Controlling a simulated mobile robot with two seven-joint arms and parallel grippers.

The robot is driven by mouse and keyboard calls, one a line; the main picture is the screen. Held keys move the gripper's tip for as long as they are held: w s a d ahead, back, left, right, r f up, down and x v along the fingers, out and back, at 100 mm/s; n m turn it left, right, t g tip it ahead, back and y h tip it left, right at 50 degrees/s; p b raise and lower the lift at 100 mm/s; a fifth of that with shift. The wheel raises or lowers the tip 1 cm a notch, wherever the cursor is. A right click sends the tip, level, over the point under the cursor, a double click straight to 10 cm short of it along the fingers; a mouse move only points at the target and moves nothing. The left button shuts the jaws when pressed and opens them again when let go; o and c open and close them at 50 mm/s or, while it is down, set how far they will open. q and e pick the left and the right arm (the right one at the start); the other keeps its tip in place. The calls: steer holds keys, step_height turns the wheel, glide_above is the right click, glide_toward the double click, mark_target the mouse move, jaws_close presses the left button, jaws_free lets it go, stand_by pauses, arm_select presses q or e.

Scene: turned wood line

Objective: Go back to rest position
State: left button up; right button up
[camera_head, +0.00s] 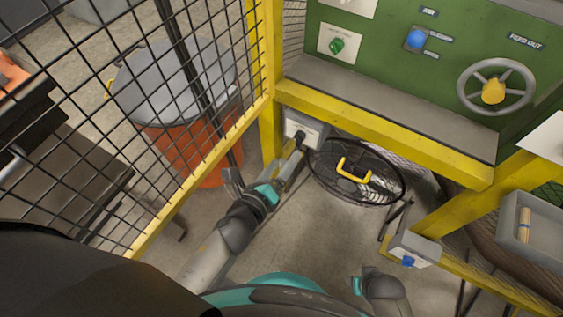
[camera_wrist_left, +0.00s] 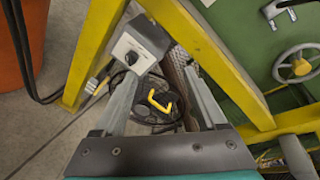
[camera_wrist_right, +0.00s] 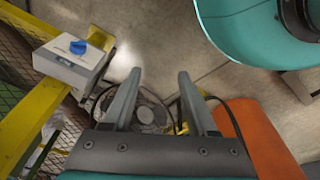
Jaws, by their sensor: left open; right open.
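My left gripper (camera_head: 290,168) is open, with nothing between its fingers. In the head view it is in front of the yellow frame, close to a grey switch box (camera_head: 303,128) with a black knob; I cannot tell whether they touch. In the left wrist view, its spread fingers (camera_wrist_left: 162,76) have the switch box (camera_wrist_left: 138,48) beyond them. My right arm shows at the bottom of the head view, where its fingers cannot be made out. In the right wrist view, my right gripper (camera_wrist_right: 159,74) is open and empty, its fingers pointing over the floor.
A green panel (camera_head: 390,60) with a handwheel (camera_head: 495,88) stands ahead. A black mesh guard (camera_head: 340,185) with a yellow handle is low below it. A blue-knobbed box (camera_head: 413,250) and grey tray (camera_head: 538,240) are at right. A mesh fence (camera_head: 205,152) borders the left.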

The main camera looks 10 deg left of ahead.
arm_select(q)
steer(key=shift+f, duration=0.1)
steer(key=s+a+f+n+g+y, duration=0.1)
steer(key=s+a+f+n+g, duration=0.15)
steer(key=f+n, duration=0.3)
steer(key=s+a+f+n+g+y+p, duration=0.1)
steer(key=s+a+f+n+g, duration=0.2)
steer(key=f, duration=0.4)
steer(key=s+a+f+n+g+y, duration=0.1)
steer(key=s+a+f+n, duration=0.2)
steer(key=s+f+n, duration=0.3)
steer(key=s+a+f+n+g, duration=0.2)
steer(key=s+a+f+n, duration=0.1)
steer(key=s+n, duration=0.3)
steer(key=s+a+f+n+g+y+p, duration=0.1)
steer(key=s+a+f+n+g, duration=0.2)
steer(key=s+f+n, duration=0.3)
steer(key=s+a, duration=0.1)
steer(key=s, duration=0.2)
steer(key=shift+s+a+f+n, duration=0.2)
steer(key=shift+f+n, duration=0.1)
steer(key=shift+n, duration=0.05)
arm_select(e)
steer(key=s+d+f, duration=0.5)
steer(key=s+f, duration=0.2)
steer(key=s, duration=0.1)
steer(key=shift+s+d+h, duration=0.3)
steer(key=shift+s+d, duration=0.05)
